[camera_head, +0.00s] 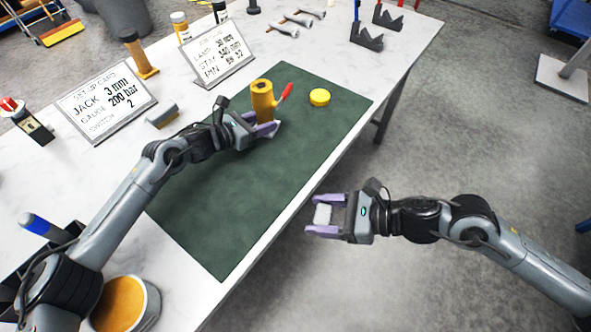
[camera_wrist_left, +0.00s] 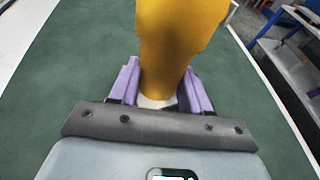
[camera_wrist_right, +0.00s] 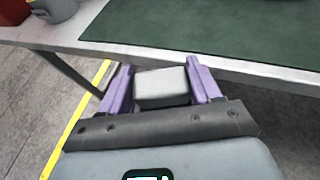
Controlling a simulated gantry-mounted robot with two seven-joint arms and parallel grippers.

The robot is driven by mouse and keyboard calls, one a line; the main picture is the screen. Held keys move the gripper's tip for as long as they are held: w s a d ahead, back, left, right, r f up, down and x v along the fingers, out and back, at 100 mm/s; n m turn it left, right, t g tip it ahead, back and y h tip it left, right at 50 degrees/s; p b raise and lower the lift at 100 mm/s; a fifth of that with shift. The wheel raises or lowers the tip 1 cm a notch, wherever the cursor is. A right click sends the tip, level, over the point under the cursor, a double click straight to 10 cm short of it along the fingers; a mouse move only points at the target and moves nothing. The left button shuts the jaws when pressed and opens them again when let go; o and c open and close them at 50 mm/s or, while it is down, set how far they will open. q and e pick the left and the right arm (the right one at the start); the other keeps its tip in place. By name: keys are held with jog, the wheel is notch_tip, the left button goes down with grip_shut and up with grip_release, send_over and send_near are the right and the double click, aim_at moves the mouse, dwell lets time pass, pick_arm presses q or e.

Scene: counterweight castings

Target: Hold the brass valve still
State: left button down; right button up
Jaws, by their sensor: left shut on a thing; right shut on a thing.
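The brass valve (camera_head: 263,101) is a yellow upright body with a red lever (camera_head: 285,93) on its right side. It stands on the green mat (camera_head: 225,215). My left gripper (camera_head: 267,128) is shut around the lower part of the valve; in the left wrist view the valve (camera_wrist_left: 178,45) rises between the purple fingers (camera_wrist_left: 158,88). A round yellow cap (camera_head: 320,97) lies on the mat to the right of the valve, apart from it. My right gripper (camera_head: 325,215) is off the table's front edge, shut on a small light grey block (camera_wrist_right: 162,88).
Two set-up cards (camera_head: 107,102) (camera_head: 216,53) stand behind the mat. A grey-topped block (camera_head: 162,115) lies near the left card. Black notched stands (camera_head: 367,37) are at the back right. The mat's right and near parts are clear.

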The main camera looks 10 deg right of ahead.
jog(key=w+d+f, duration=0.6)
jog(key=w+d, duration=0.2)
jog(key=d, duration=0.2)
jog(key=w+d+r+m+t, duration=0.1)
jog(key=w+d+r, duration=0.1)
jog(key=w+r, duration=0.75)
jog(key=w+a+r+n+g, duration=0.1)
jog(key=w+a+r, duration=0.4)
jog(key=a+r, duration=0.55)
jog(key=w+a+r, duration=0.5)
jog(key=a+r, duration=0.3)
jog(key=a, duration=0.5)
jog(key=shift+s+f, duration=0.15)
jog(key=shift+f, duration=2.6)
jog(key=shift+f, duration=1.05)
